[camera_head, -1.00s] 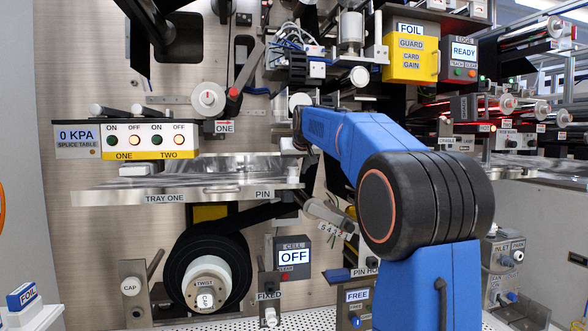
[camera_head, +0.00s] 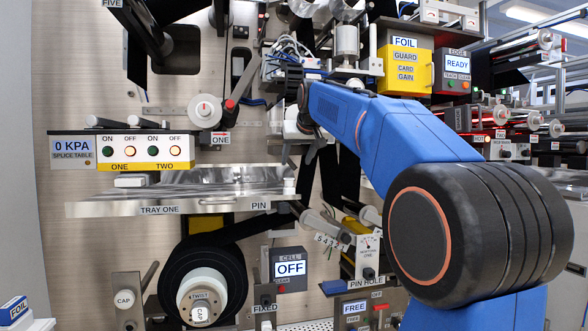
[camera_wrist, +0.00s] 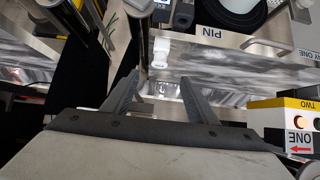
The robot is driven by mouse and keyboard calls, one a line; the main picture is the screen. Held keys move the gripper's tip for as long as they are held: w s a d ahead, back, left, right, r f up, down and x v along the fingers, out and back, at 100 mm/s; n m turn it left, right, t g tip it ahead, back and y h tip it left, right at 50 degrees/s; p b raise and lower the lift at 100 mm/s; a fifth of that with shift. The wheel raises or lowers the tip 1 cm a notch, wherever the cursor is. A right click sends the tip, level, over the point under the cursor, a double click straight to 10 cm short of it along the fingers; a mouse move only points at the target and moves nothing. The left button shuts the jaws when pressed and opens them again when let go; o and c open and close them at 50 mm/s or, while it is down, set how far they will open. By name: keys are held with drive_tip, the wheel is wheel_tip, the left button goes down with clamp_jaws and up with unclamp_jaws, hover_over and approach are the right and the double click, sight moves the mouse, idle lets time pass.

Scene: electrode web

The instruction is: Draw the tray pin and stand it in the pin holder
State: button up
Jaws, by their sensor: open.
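The tray pin (camera_head: 289,186) is a small white knob standing at the right end of the metal tray marked TRAY ONE (camera_head: 110,209), beside the PIN label. In the wrist view the white pin (camera_wrist: 161,49) stands upright at the tray's end, beyond my fingertips. My gripper (camera_head: 312,152) is above and slightly right of the pin in the head view. Its two fingers are spread and empty in the wrist view (camera_wrist: 160,82), apart from the pin. The pin holder's label (camera_head: 366,283) shows low on the right, on a ledge above the FREE sign; its hole is not clear.
A splice table panel with switches (camera_head: 150,147) stands above the tray's left part. A black roll (camera_head: 200,280) is below the tray. A roller marked 5472 (camera_head: 328,229) and a dial box (camera_head: 368,255) lie between tray and pin holder.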

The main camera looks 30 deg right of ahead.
drive_tip(key=v, duration=0.4)
drive_tip(key=shift+s+r, duration=0.1)
drive_tip(key=shift+s, duration=0.1)
idle(0.7)
drive_tip(key=s+a+f+n+g+y, duration=0.1)
drive_tip(key=s+a+f, duration=0.5)
drive_tip(key=s+f, duration=0.6)
drive_tip(key=s+a+f+n+g+y, duration=0.1)
drive_tip(key=s+a+f, duration=0.5)
drive_tip(key=s+f, duration=0.7)
drive_tip(key=s+a+f+n+g, duration=0.1)
drive_tip(key=s+a+f+g, duration=0.2)
drive_tip(key=s+f, duration=0.9)
wheel_tip(320, 180, down, 11)
drive_tip(key=a, duration=0.3)
drive_tip(key=shift+s+r+y, duration=0.15)
drive_tip(key=shift+s+y, duration=0.1)
drive_tip(key=shift+y, duration=0.15)
drive_tip(key=shift+c, duration=0.7)
